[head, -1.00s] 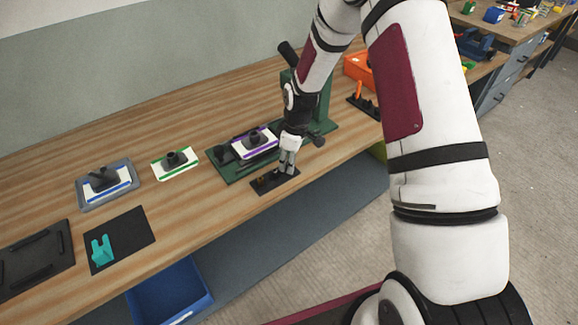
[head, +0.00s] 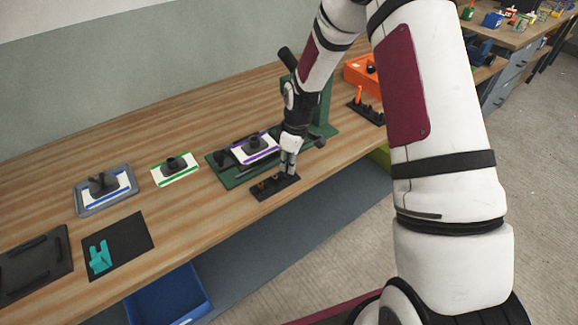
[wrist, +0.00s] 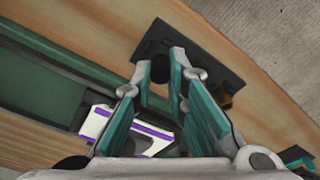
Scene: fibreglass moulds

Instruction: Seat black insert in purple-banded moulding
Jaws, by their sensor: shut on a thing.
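The purple-banded moulding (head: 265,153) is a white plate with a purple stripe and a dark raised block on top. It sits on a green fixture (head: 226,178) and shows partly behind my fingers in the wrist view (wrist: 97,121). My gripper (head: 288,171) is just right of and in front of it, fingers pointing down at the right end of a small black holder (head: 275,188). In the wrist view my gripper (wrist: 161,68) is shut on a small dark piece, the black insert (wrist: 160,70). I cannot tell whether the insert is clear of the holder.
A brown piece (wrist: 226,98) stands in the holder. A green upright (head: 322,112) rises behind my gripper. An orange bin (head: 358,72) and a dark rack (head: 366,110) lie right. Green-banded (head: 177,180) and blue-banded (head: 122,190) mouldings lie left. The bench's front edge is close.

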